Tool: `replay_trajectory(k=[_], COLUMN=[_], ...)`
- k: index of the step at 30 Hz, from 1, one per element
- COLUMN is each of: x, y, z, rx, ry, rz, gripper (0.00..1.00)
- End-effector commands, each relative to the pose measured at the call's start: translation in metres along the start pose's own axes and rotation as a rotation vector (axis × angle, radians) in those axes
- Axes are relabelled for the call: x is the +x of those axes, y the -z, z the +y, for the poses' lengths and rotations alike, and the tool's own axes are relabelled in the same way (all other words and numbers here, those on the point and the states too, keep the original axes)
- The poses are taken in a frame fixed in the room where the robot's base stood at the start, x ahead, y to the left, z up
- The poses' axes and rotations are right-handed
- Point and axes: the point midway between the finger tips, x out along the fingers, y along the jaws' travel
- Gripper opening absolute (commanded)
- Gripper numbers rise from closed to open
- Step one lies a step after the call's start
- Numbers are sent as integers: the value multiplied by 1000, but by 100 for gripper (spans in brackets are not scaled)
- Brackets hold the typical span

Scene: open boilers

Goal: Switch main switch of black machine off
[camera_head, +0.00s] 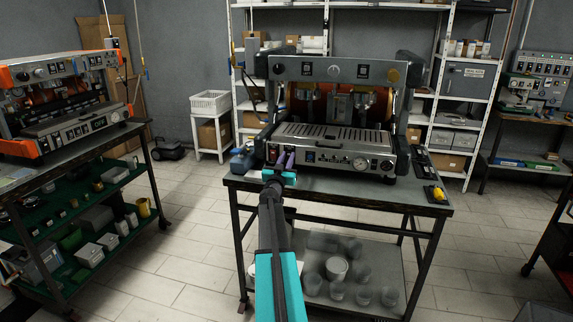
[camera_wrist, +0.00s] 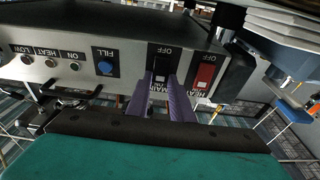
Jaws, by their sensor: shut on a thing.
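The black machine (camera_head: 403,150) is an espresso machine with black end panels and a metal front, standing on a table in the middle of the head view. Its main switch (camera_wrist: 161,63) is a black switch labelled MAIN, with OFF and ON marks, in the wrist view. My gripper (camera_head: 285,159) is at the lower left of the machine's front panel. In the wrist view its purple fingers (camera_wrist: 170,88) are close together at the main switch, shut on it. The fingers partly cover the switch and its label, and I cannot tell its position.
A red heat switch (camera_wrist: 203,76) sits right beside the main switch in the wrist view, and a blue FILL button (camera_wrist: 105,66) on the other side. The table (camera_head: 330,190) holds the machine. An orange machine (camera_head: 60,80) stands at the left.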

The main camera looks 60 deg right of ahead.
Motion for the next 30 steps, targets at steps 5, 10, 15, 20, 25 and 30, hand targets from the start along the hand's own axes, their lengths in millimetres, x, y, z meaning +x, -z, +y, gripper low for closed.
replay_trajectory(k=[5,10,15,20,25,30], x=[0,-1,-1,-1,-1,-1], y=[-5,-6,-6,-5,-4,-3], z=[5,5,5,5,5,5], rx=[-1,0,0,-1,0,0], ry=[-8,-8,-9,-7,-7,-7], rz=[27,53,79,97,103,103], gripper=[0,0,0,0,0,0])
